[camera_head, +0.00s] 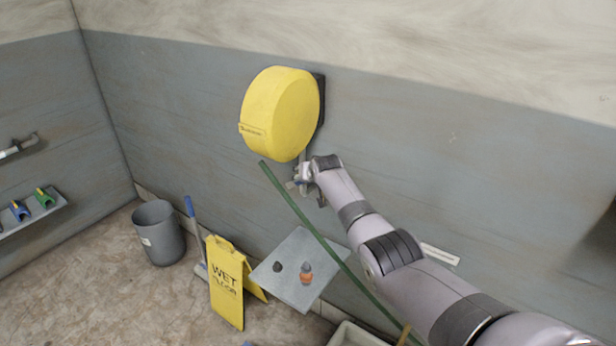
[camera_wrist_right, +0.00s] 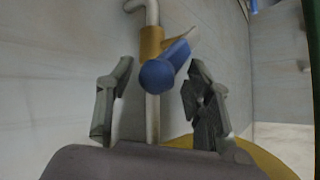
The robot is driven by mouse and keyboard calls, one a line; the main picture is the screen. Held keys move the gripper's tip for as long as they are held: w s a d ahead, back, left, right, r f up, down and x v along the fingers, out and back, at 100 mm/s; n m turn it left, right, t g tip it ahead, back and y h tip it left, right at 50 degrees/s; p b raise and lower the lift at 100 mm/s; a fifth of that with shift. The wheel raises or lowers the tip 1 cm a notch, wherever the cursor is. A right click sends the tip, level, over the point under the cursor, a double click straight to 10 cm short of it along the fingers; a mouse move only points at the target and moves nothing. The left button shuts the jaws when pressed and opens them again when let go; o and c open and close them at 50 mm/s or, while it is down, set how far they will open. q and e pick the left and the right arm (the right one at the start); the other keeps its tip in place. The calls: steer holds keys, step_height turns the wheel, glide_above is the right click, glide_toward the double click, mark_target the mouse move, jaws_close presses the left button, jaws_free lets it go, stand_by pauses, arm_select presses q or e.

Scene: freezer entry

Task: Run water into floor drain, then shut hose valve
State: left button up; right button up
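A yellow hose reel (camera_head: 283,113) hangs on the wall. The hose valve sits on a pipe below the reel. In the right wrist view, its brass body (camera_wrist_right: 151,42) and blue handle (camera_wrist_right: 163,70) are close up, the handle slanting across the pale pipe (camera_wrist_right: 153,118). My right gripper (camera_head: 303,180) is at the valve; its fingers are apart on both sides of the pipe and handle, with gaps showing. My left gripper is out of view. I cannot identify the floor drain.
A grey flat top (camera_head: 292,290) with a dark and an orange item stands below the reel. A yellow wet-floor sign (camera_head: 226,291), blue-handled tool (camera_head: 190,212) and grey bin (camera_head: 158,233) are left of it. A shelf (camera_head: 38,214) is on the left wall. A pale container (camera_head: 350,335) is at the bottom.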

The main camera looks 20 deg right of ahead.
steer(key=shift+a+r, duration=0.1)
steer(key=shift+r, duration=0.05)
steer(key=v, duration=1.1)
steer(key=shift+s, duration=0.45)
steer(key=shift+r, duration=0.1)
